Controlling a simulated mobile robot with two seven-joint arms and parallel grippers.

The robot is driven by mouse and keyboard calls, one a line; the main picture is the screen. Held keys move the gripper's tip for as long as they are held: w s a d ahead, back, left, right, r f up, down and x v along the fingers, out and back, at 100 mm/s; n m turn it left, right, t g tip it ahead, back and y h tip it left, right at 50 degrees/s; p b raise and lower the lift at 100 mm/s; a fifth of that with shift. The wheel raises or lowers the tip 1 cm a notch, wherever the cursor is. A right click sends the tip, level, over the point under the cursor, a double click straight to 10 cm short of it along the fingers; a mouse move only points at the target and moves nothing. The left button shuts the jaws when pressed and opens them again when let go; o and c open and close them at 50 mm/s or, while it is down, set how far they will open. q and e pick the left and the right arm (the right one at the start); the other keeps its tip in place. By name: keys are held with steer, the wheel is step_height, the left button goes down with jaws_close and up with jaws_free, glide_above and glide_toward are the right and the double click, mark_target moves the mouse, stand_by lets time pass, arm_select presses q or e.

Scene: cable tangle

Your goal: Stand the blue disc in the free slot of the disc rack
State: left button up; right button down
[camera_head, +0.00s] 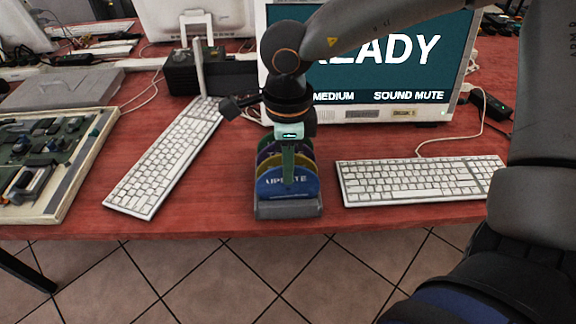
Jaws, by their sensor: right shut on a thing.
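The blue disc (287,185), with pale lettering on its face, stands upright at the front of the grey disc rack (289,209). Its lower edge is down in or just behind the rack's front. My right gripper (289,168) reaches down from above and is shut on the blue disc near its top, with one finger in front of its face. Several other discs, yellow-green and purple, stand close behind it and are partly hidden. The slots themselves are hidden by the discs and the rack's front wall. My left gripper is not in view.
A white keyboard (165,158) lies left of the rack and another white keyboard (418,179) lies close on its right. A monitor (405,75) and a black box (195,77) stand behind. A circuit-board tray (72,190) is far left. The table's front edge is close before the rack.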

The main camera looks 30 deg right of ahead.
steer(key=c, duration=0.9)
jaws_free()
steer(key=shift+r+p, duration=1.05)
steer(key=shift+r, duration=5.25)
